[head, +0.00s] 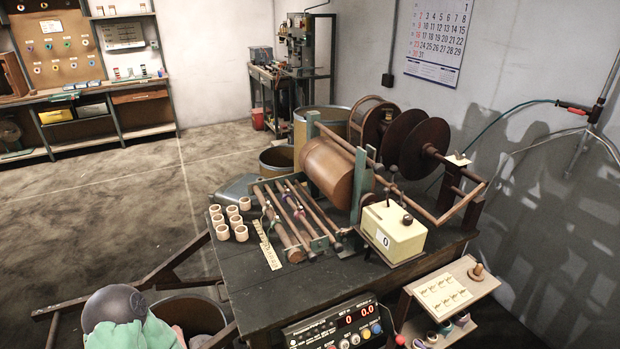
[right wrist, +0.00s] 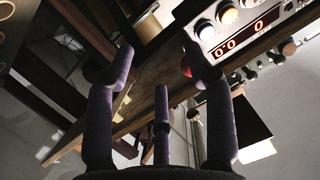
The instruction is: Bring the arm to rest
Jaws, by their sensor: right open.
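My right gripper (right wrist: 155,68) shows in the right wrist view, with its dark purple fingers spread apart and nothing between them. A third, shorter finger (right wrist: 161,125) stands between the outer two. Behind the fingers runs a wooden table edge (right wrist: 130,118), and a control panel (right wrist: 235,35) with red digits and round buttons is at the upper right. A red button is partly hidden by the right finger. My left gripper is in neither view.
The dark workbench (head: 255,300) carries a winding machine with a copper-coloured drum (head: 328,170), a cream counter box (head: 393,232), rods and several small rings. A control box (head: 335,325) sits at its front edge. A side shelf (head: 447,290) stands at right. Open floor (head: 90,210) lies left.

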